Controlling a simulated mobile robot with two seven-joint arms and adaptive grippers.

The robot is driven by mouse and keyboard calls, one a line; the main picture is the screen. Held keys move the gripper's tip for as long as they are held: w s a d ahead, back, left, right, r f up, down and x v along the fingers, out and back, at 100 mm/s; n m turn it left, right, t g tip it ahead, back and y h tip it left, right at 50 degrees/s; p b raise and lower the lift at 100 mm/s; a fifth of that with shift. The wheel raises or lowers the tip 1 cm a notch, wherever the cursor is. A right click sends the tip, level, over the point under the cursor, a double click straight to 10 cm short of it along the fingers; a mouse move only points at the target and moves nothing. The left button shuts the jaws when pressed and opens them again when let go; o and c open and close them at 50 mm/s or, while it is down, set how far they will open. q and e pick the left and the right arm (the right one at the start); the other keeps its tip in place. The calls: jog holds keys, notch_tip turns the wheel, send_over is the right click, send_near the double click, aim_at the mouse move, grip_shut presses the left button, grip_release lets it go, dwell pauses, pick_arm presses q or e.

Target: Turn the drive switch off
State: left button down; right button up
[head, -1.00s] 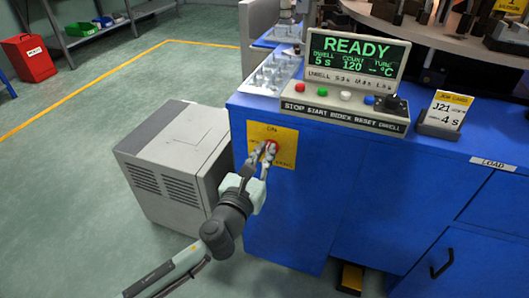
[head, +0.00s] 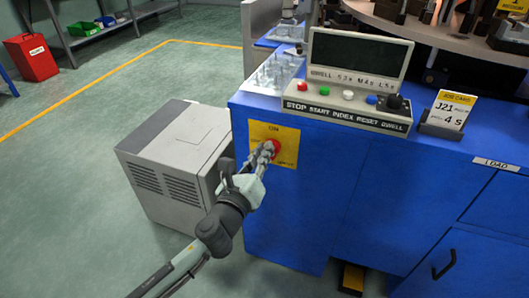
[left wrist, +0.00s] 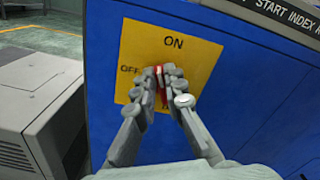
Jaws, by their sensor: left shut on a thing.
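The drive switch is a red rotary knob (head: 274,146) on a yellow plate (head: 288,151) on the front of the blue cabinet. In the left wrist view the plate (left wrist: 190,45) reads ON at the top and OFF at the left, and the red knob (left wrist: 161,90) shows between the fingers. My left gripper (head: 266,150) is shut on the knob; its fingers (left wrist: 165,82) hide most of it, so its exact pointing is hard to tell. The display (head: 342,53) on the control panel is dark. My right gripper is not seen.
A grey box unit (head: 175,165) stands on the floor left of the cabinet, close to my left arm. The button panel (head: 345,106) and a job card (head: 450,108) sit on the cabinet top. A yellow pedal (head: 352,278) is at the cabinet's foot.

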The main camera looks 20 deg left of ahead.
pick_arm(q)
jog(key=n, duration=0.4)
jog(key=f+n, duration=0.1)
jog(key=n, duration=0.3)
jog(key=a+n, duration=0.1)
jog(key=n, duration=0.3)
jog(key=shift+f+n+b, duration=0.25)
jog(key=shift+n+b, duration=0.05)
jog(key=shift+n, duration=0.1)
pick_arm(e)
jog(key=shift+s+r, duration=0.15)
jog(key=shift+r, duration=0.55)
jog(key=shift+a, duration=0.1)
pick_arm(q)
jog(key=c, duration=1.6)
grip_release()
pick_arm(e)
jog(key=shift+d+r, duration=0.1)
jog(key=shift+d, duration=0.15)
